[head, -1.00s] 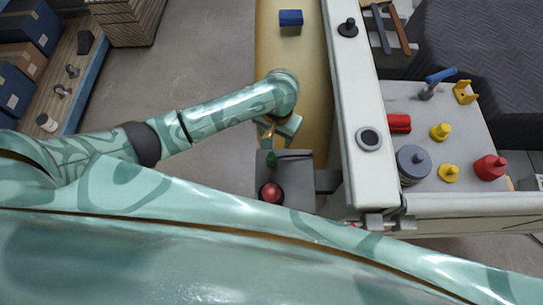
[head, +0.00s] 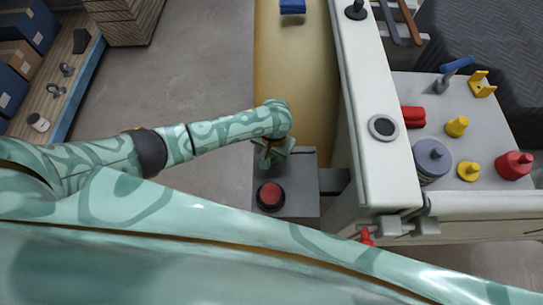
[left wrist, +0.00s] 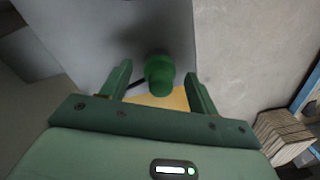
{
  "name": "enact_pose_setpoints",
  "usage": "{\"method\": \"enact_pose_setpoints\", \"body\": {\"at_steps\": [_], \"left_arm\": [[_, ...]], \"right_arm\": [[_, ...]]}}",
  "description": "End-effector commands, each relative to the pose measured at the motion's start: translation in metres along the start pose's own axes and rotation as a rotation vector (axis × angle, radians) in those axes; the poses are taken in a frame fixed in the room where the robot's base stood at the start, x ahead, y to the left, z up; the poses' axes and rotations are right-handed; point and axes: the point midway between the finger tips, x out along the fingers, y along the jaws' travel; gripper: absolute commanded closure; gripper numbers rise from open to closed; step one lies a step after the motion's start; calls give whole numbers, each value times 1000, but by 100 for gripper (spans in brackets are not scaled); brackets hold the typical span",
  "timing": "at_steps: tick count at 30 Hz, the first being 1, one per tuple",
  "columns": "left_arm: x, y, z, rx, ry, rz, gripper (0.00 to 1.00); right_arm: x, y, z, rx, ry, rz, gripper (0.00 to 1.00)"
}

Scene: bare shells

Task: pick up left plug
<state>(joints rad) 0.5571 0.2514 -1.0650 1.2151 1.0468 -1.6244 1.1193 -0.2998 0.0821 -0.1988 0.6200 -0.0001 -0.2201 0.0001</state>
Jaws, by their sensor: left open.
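My left gripper (head: 272,153) is open at the upper part of the grey box (head: 300,205). In the left wrist view a green knob-shaped piece (left wrist: 159,73) lies between the open fingers (left wrist: 158,76), with a visible gap on each side. In the head view the gripper largely hides that green piece. A black plug-like knob (head: 356,10) stands at the far end of the white rail (head: 365,85). I cannot tell which piece is called the left plug. My right gripper is not in view.
A red button (head: 270,195) sits on the grey box close below the gripper. A grey tabletop (head: 405,88) at right holds red, yellow and grey pieces. A blue block (head: 292,6) lies on the yellow surface (head: 290,60).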

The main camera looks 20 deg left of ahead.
Motion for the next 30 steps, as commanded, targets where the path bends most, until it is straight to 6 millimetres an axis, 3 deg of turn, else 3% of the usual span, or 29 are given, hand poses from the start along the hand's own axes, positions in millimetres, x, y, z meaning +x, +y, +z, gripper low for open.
{"method": "enact_pose_setpoints", "body": {"at_steps": [6,11,23,30], "left_arm": [[-1,0,0,0,1,0,42],[-1,0,0,0,1,0,87],[-3,0,0,0,1,0,88],[-34,-1,-1,0,2,2,88]], "right_arm": [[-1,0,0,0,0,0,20],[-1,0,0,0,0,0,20],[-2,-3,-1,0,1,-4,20],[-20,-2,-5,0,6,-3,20]]}}
